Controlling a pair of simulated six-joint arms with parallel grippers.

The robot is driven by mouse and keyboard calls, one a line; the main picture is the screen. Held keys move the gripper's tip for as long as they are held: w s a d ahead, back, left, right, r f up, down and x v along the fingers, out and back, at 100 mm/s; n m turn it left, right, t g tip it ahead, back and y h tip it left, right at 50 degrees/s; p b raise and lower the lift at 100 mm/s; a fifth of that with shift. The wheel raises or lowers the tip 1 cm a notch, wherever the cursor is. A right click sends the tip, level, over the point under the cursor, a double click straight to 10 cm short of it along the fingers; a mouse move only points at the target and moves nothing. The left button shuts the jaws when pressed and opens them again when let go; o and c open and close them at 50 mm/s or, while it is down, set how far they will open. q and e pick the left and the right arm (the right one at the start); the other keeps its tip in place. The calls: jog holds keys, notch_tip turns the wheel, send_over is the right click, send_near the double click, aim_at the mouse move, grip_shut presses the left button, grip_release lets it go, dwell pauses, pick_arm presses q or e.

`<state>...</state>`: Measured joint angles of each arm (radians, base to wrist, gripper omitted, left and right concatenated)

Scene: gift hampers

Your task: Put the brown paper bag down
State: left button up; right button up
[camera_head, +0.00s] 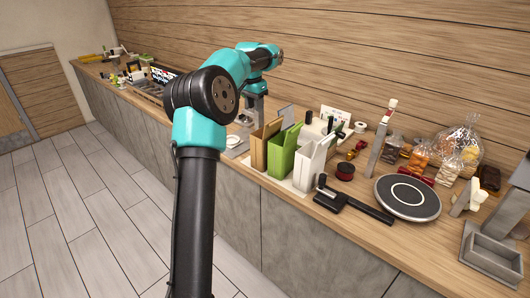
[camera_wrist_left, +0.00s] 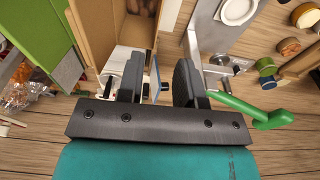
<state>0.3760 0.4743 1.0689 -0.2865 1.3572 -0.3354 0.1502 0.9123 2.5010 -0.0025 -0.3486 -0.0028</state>
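The brown paper bag (camera_head: 259,147) stands upright on a white mat on the counter, left of the green bag (camera_head: 282,150) and the white bag (camera_head: 311,160). In the left wrist view, the open-topped brown bag (camera_wrist_left: 95,28) lies just beyond the fingertips, with some brown round items inside. My left gripper (camera_head: 256,95) is behind and above the brown bag in the head view. In the left wrist view, the fingers of my left gripper (camera_wrist_left: 158,78) are apart, with no bag wall clearly between them. My right gripper is not in view.
A black-handled tool (camera_head: 350,203) and a round dark plate (camera_head: 407,197) lie to the right. Filled clear bags (camera_head: 455,150) stand farther right. A green-handled tool (camera_wrist_left: 255,114) lies close to the right finger. A wooden wall (camera_head: 350,50) backs the counter.

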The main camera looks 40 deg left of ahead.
pick_arm(q)
send_over(259, 134)
jog(key=f, duration=0.8)
jog(key=shift+s+a+f, duration=0.15)
jog(key=shift+s+f, duration=0.1)
jog(key=shift+s, duration=0.05)
jog(key=shift+w+f, duration=0.2)
jog(key=shift+f, duration=1.1)
jog(key=shift+w+f, duration=0.2)
jog(key=shift+f, duration=1.05)
jog(key=shift+c, duration=0.2)
grip_shut()
